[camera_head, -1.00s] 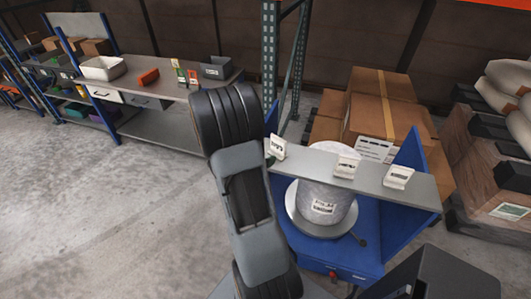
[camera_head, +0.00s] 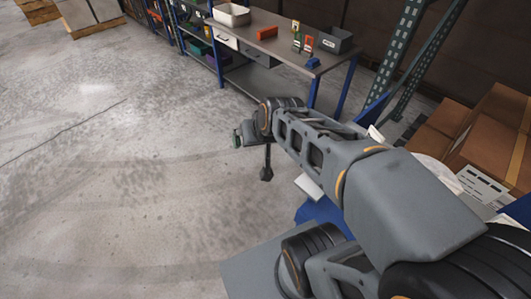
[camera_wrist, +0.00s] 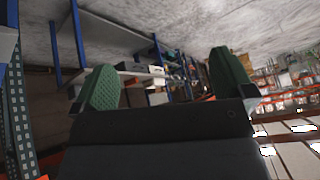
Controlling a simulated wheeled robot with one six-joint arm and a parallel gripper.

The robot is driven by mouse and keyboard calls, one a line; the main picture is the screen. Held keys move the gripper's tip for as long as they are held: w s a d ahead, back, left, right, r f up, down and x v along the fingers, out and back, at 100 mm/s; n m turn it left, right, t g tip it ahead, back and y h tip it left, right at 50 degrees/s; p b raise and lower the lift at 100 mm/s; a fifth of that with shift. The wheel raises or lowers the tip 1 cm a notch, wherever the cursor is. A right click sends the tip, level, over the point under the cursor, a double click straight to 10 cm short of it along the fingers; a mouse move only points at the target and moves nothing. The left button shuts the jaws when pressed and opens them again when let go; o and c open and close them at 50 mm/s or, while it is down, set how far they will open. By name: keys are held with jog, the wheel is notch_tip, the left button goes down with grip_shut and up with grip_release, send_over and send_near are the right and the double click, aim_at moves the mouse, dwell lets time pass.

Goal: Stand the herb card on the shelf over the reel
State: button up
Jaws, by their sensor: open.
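My gripper (camera_head: 240,139) is at the left end of my arm, over open floor in the head view. In the wrist view its two green fingers (camera_wrist: 165,80) stand wide apart with nothing between them. Two small upright cards, one green (camera_head: 296,29) and one orange-red (camera_head: 308,43), stand on the grey workbench (camera_head: 262,42); I cannot read which is the herb card. The shelf over the reel is mostly hidden behind my arm; a pale grey end (camera_head: 308,187) seems to show. The reel (camera_head: 437,174) shows only a pale sliver.
The bench also holds a white tray (camera_head: 232,18), an orange box (camera_head: 267,32), a dark bin (camera_head: 334,42) and a small blue item (camera_head: 313,62). A green rack post (camera_head: 400,55) and cardboard boxes (camera_head: 490,125) stand at right. The floor (camera_head: 110,170) at left is clear.

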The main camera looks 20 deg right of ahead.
jog(key=s+n+g+h, duration=0.1)
jog(key=s+g, duration=0.1)
jog(key=s, duration=0.4)
jog(key=shift+s+r+n, duration=0.2)
jog(key=shift+r+n, duration=0.05)
jog(key=shift+n, duration=0.15)
